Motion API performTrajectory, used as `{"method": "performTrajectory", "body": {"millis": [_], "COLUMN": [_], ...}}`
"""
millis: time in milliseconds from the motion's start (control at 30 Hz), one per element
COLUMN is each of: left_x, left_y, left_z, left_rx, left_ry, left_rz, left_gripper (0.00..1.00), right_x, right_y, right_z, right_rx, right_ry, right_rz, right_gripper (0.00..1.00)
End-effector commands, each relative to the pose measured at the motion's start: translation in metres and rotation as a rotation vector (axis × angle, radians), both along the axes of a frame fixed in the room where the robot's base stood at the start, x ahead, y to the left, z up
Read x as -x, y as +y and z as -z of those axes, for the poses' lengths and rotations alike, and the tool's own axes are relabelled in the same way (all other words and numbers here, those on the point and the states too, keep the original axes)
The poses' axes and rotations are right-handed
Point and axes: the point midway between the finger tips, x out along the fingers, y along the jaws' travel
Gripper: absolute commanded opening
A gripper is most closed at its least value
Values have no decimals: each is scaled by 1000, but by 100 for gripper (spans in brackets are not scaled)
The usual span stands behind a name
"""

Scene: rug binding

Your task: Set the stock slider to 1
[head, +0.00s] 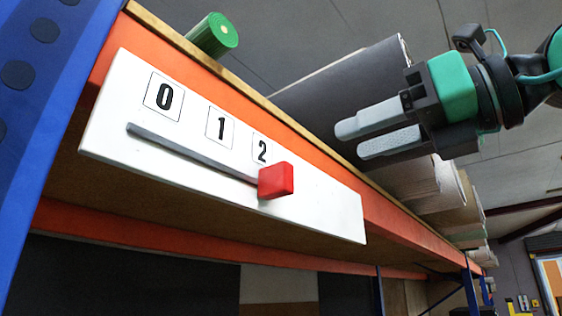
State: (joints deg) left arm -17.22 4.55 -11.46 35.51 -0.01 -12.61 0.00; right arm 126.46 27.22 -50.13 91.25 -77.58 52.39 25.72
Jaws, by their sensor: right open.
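The stock slider is a white panel (315,208) on the front of an orange shelf beam, with a dark slot (190,153) and labels 0 (164,97), 1 (221,129) and 2 (262,151) from left to right. Its red knob (276,180) stands at the right end of the slot, just below the 2. My right gripper (362,139) comes in from the right, its two grey fingers pointing left and parted with nothing between them. It is above and to the right of the knob, apart from it. My left gripper is not in view.
The orange beam (405,218) runs back to the right, with a blue upright (38,130) at the left. A green roll (213,35) and a large grey roll (335,90) lie on the shelf. More pale rolls (445,190) lie beyond my gripper. The space before the panel looks clear.

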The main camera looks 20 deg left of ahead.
Motion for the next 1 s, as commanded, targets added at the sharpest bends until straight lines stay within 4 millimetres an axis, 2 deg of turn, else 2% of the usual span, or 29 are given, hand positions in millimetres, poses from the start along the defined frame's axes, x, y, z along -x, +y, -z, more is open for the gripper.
{"method": "performTrajectory", "body": {"millis": [400, 600, 800, 1000], "left_x": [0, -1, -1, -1], "left_y": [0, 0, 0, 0], "left_z": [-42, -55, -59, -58], "left_rx": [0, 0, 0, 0], "left_ry": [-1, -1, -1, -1], "left_rz": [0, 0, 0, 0], "left_gripper": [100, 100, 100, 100], "right_x": [-29, -39, -44, -45], "right_y": [80, 108, 120, 121], "right_z": [-5, -3, -1, 0], "right_rx": [1, 1, -1, -1], "right_ry": [3, 4, 4, 4], "right_rz": [-4, -4, -3, -3], "right_gripper": [42, 42, 42, 42]}}
